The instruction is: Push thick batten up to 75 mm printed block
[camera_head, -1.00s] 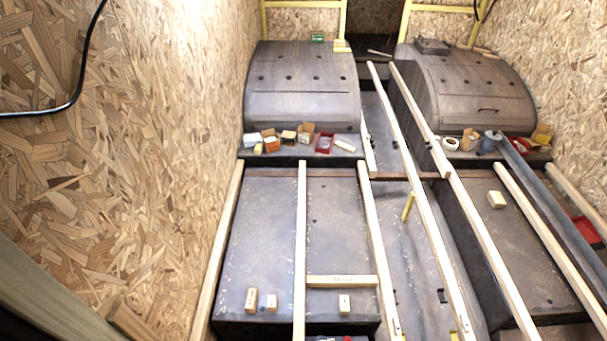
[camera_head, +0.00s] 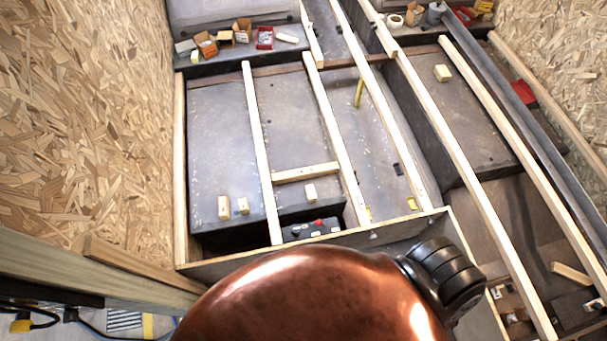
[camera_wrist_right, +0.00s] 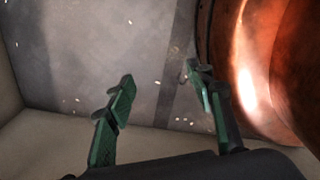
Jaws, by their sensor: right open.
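A pale wooden crosspiece (camera_head: 305,172) lies between two long battens; print that I cannot read showed on it earlier. The left long batten (camera_head: 258,150) touches or nearly touches its left end, and the right long batten (camera_head: 335,140) is at its right end. I cannot tell which block is the 75 mm one or which batten is the thick one. My right gripper (camera_wrist_right: 158,92) is open and empty above a grey surface in the wrist view. My left gripper is not in view.
More long battens (camera_head: 480,100) run lengthwise on the right. Small boxes (camera_head: 242,30) line the far ledge. The chipboard wall (camera_head: 80,120) closes the left side.

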